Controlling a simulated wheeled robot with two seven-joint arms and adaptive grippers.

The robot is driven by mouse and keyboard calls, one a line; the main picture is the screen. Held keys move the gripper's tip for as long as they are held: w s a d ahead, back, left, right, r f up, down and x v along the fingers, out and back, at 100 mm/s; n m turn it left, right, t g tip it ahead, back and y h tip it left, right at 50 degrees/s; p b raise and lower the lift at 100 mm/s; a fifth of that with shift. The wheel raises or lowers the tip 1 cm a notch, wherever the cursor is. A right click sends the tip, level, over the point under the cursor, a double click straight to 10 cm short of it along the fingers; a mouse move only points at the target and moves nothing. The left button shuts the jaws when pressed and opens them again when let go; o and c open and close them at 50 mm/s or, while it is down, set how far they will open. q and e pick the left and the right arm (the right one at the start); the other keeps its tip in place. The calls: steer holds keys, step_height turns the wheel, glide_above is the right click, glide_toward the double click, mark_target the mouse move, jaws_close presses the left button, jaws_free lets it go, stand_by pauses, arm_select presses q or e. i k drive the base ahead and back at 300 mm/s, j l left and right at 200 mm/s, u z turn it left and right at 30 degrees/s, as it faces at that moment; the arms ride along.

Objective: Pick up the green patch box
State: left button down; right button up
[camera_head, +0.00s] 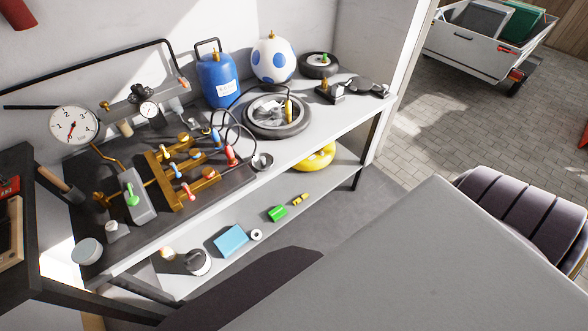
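A small bright green box (277,213), which looks like the green patch box, lies on the lower shelf (325,190) of the workbench. It is between a light blue box (231,240) to its left and a small yellow item (300,199) to its right, apart from both. Neither of my grippers shows in the head view.
The upper bench top (345,112) overhangs the lower shelf and holds gauges, brass valves, a blue canister (217,80) and a wheel (300,127). A yellow ring (318,160) lies farther right on the lower shelf. A large grey surface (430,270) fills the lower right.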

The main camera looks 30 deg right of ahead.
mark_target(276, 214)
steer(key=z, duration=0.9)
